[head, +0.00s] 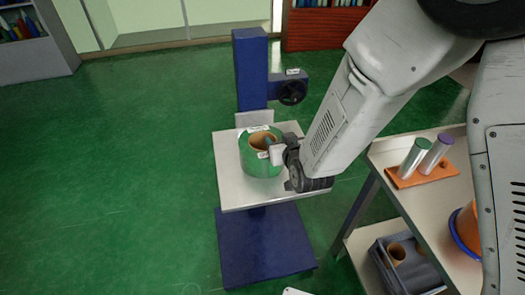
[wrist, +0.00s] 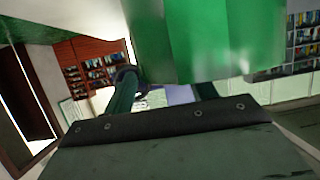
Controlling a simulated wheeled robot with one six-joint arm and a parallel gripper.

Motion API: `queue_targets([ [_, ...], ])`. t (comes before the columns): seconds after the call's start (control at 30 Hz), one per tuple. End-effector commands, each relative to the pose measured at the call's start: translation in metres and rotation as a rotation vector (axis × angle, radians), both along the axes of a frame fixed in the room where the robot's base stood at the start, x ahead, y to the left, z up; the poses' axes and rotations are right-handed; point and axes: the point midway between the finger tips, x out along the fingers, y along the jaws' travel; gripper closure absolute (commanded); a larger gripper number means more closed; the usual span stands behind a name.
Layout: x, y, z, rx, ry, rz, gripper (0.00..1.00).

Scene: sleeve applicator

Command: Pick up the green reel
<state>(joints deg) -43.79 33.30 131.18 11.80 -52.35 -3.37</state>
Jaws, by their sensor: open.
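The green reel (head: 258,163) stands upright on the pale square platform (head: 232,195) of a blue stand, its brown core opening facing up. My gripper (head: 274,152) is open at the reel's right side, close to its rim and core. In the wrist view the green reel (wrist: 220,40) fills the upper middle, very near the camera. There my gripper (wrist: 165,88) shows two dark fingers, and the reel hides the tip of the right one. I cannot tell whether either finger touches the reel.
The stand's blue column (head: 251,70) with a dark handwheel (head: 292,91) rises behind the platform. At right, a metal bench (head: 385,155) carries an orange holder (head: 421,172) with a green and a purple roll. A grey crate (head: 408,262) sits on its lower shelf. Open green floor lies left.

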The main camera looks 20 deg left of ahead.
Motion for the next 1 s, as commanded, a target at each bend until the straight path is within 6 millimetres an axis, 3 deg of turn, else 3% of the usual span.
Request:
queue_targets([
  [0.3,0.0047,0.0027,-0.0027,-0.001,0.002,0.0,0.46],
  [0.5,0.0044,0.0024,-0.0029,-0.002,0.002,0.0,1.0],
  [1.0,0.0007,0.0025,-0.0079,-0.011,0.012,0.005,1.0],
])
